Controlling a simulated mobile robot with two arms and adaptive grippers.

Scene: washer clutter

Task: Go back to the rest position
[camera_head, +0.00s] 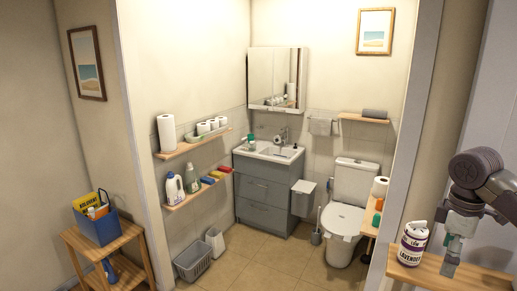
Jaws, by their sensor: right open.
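My right gripper (451,262) hangs at the right of the head view, pointing down, low over a wooden shelf (470,278). It is open; I see nothing between its fingers. A white and purple tub labelled LAVENDER (412,245) stands upright on the shelf, just left of the gripper. Whether the two touch, I cannot tell. My left gripper is not in view.
A wall edge (413,110) stands left of my right arm. Beyond it are a toilet (349,208) and a grey sink cabinet (266,190). A wooden stand (125,245) with a blue caddy (98,229) is at far left. The tiled floor between is mostly clear.

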